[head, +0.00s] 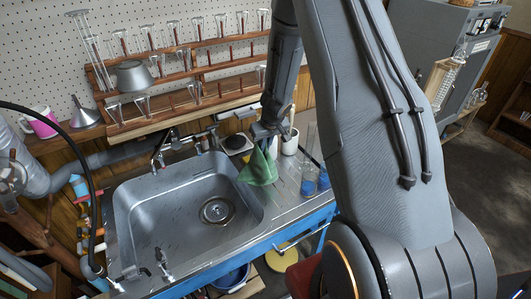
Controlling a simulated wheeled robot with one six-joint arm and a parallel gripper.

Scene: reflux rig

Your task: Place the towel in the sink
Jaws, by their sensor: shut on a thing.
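My gripper (263,132) is shut on a green towel (260,168), which hangs down from it. The towel is at the right edge of the metal sink (150,215), near its back right corner. I cannot tell whether its lower end touches the rim or hangs just above it. The sink basin is empty, with a round drain (216,210) in view. The gripper's fingertips are small and partly hidden by the towel.
A faucet (160,152) stands at the sink's back edge. Glass vessels with blue liquid (309,185) and a white pot (290,141) stand right of the towel. A wooden rack of glassware (180,75) is behind. A pink mug (40,122) is at left.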

